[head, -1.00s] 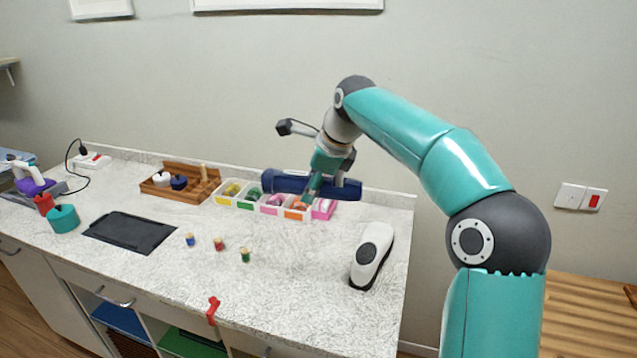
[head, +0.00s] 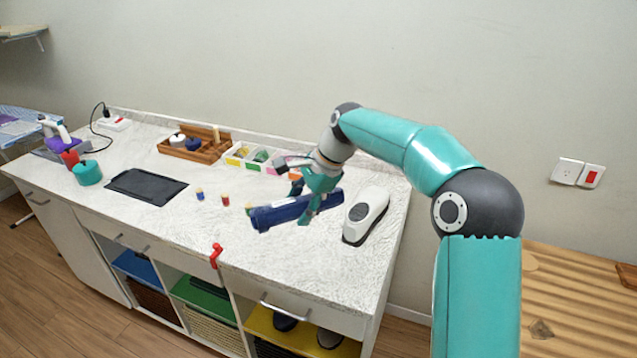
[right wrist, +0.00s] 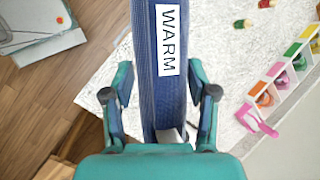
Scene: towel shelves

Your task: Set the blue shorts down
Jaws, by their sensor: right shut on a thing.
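The blue shorts (head: 272,216) show as a long dark-blue folded bundle in the head view. My right gripper (head: 318,198) is shut on them near their right part, over the right half of the counter. In the right wrist view the bundle (right wrist: 150,90) runs between the two fingers of the gripper (right wrist: 160,100) and bears a white label reading WARM. I cannot tell whether the bundle touches the countertop. My left gripper is not in view.
The white counter (head: 190,230) has clear room at its front middle. A white and black device (head: 367,213) stands close to the right of the bundle. Small bins (head: 236,160), spools (head: 225,200) and a black mat (head: 145,186) lie beyond or left. A red clamp (head: 215,255) sits on the front edge.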

